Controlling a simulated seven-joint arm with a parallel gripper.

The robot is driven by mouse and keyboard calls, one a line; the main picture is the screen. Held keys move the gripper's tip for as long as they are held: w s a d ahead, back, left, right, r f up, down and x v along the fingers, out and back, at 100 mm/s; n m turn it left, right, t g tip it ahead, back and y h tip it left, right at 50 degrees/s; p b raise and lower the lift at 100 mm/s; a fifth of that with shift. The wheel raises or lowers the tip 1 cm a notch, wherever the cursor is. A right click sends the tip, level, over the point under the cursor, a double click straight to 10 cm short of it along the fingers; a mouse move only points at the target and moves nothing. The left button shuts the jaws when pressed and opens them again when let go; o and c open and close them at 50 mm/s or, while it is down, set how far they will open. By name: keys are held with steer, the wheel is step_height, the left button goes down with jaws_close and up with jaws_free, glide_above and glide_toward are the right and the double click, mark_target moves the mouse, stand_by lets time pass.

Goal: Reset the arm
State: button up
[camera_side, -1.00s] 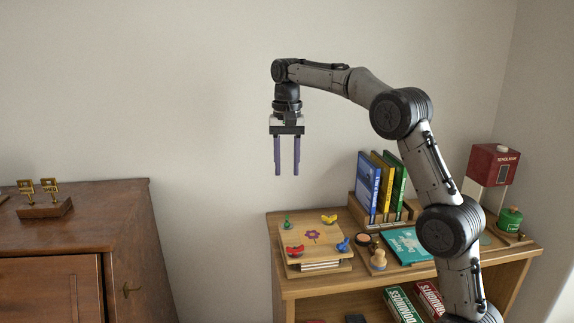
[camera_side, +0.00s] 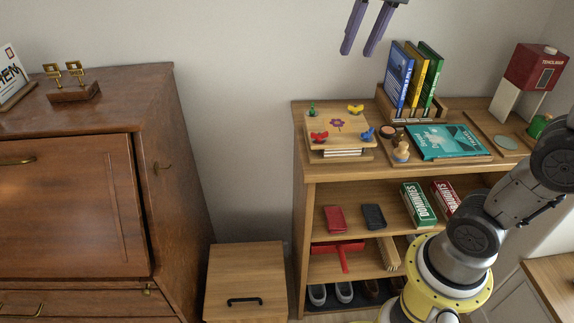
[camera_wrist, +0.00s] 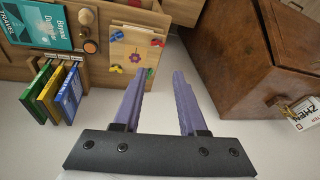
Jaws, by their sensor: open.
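My gripper (camera_side: 366,50) hangs at the top of the side view, in the air above and behind the shelf top. Its two purple fingers are apart with nothing between them. In the wrist view the open gripper (camera_wrist: 158,75) points toward the wall and shelf, with empty space between the fingers. Most of my upper arm is out of the side view; the lower links show at the right.
The shelf (camera_side: 300,140) holds upright books (camera_side: 411,80), a wooden flower press (camera_side: 338,127), a teal book (camera_side: 448,142) and a red-topped tower (camera_side: 535,68). Dominoes (camera_side: 417,204) lie below. A brown cabinet (camera_side: 75,200) stands left. The air around my gripper is clear.

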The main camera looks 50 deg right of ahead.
steer(key=s+a+f+n+t, duration=0.2)
steer(key=s+f+n, duration=0.5)
steer(key=s+f, duration=0.5)
step_height(320, 180, down, 3)
steer(key=shift+s+a+r, duration=0.1)
steer(key=shift+s+a, duration=0.3)
steer(key=shift+a, duration=0.1)
stand_by(0.6)
